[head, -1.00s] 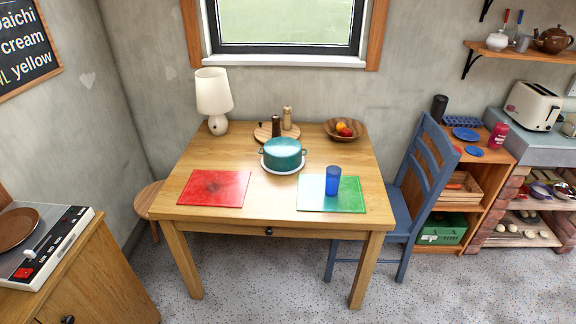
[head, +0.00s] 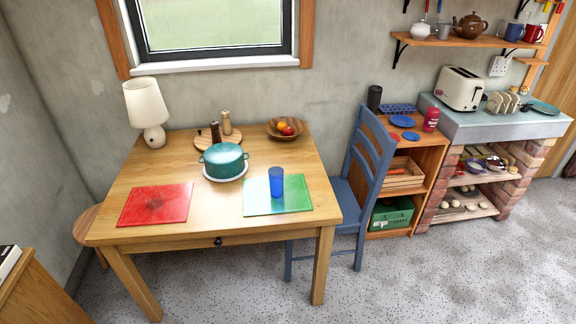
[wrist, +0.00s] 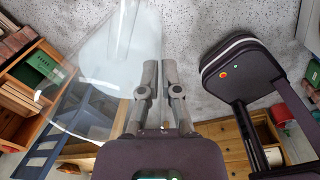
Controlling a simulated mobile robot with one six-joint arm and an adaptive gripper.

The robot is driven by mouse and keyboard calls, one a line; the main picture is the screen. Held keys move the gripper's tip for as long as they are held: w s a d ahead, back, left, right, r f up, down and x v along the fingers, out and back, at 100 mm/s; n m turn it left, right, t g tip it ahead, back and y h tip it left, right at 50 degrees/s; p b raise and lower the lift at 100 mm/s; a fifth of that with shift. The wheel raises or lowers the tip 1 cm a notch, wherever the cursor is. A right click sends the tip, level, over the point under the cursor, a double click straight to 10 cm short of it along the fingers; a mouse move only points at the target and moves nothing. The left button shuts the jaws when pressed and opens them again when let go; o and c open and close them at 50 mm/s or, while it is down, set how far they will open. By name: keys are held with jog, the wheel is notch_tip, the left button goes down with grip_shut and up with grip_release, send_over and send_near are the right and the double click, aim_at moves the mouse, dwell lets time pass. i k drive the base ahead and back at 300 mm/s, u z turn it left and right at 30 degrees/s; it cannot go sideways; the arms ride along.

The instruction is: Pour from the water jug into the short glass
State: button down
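A clear, see-through vessel, which looks like the water jug (wrist: 108,50), fills the upper left of the wrist view. My gripper (wrist: 160,68) has its two fingers close together at the jug's right edge, seemingly closed on it. I cannot make out the water level. A blue glass (head: 276,182) stands upright on the green placemat (head: 300,200) at the right front of the table. It is the only drinking glass I see on the table. My gripper and the jug are outside the head view.
The wooden table (head: 215,222) also holds a teal pot (head: 223,160), a red placemat (head: 155,204), a lamp (head: 146,105), two mills on a board and a fruit bowl (head: 286,130). A blue chair (head: 368,165) stands at the table's right side. Open floor lies in front and to the right.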

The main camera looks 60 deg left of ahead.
aim_at(152, 197)
jog(key=i, duration=1.15)
jog(key=u, duration=1.55)
